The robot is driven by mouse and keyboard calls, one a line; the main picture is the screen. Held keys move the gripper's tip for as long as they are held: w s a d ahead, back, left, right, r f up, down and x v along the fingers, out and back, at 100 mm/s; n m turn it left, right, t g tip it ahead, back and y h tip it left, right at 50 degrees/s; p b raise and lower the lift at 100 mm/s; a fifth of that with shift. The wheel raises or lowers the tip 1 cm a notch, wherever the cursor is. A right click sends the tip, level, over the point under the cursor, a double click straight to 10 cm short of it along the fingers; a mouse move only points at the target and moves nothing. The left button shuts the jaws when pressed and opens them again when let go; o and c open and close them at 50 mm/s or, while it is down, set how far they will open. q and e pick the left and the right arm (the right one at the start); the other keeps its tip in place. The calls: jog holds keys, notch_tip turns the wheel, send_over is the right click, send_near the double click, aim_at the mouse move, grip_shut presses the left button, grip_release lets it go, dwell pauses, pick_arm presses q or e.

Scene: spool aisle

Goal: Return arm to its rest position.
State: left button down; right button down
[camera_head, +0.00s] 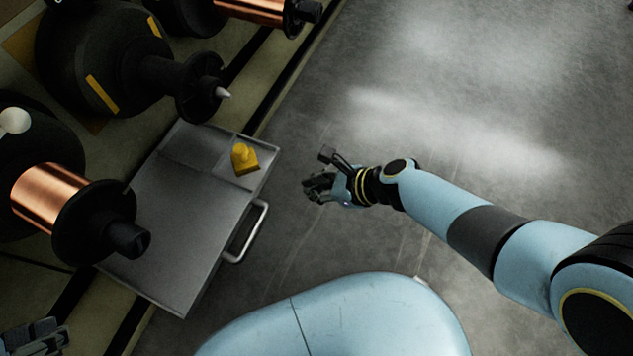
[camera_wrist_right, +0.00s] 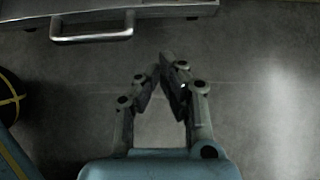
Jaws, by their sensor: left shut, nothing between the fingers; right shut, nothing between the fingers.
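My right arm (camera_head: 470,232) reaches in from the right over the grey floor. Its right gripper (camera_head: 309,188) is shut and empty, to the right of a metal tray with a handle and apart from it. In the right wrist view the same gripper (camera_wrist_right: 163,68) shows its fingertips close together with nothing between them, below the tray's handle (camera_wrist_right: 92,32). My left gripper (camera_head: 66,335) shows only in part at the lower left corner of the head view; it is shut, and the rest of it is cut off.
The metal tray (camera_head: 190,215) holds a yellow piece (camera_head: 244,158) in its upper right compartment. A black spool (camera_head: 110,65) with yellow marks stands above. The floor (camera_head: 480,110) at right is clear.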

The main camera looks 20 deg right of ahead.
pick_arm(q)
jog(key=shift+s+r, duration=0.25)
jog(key=shift+r, duration=0.05)
pick_arm(e)
jog(key=shift+s+d+r, duration=0.15)
jog(key=shift+s, duration=0.05)
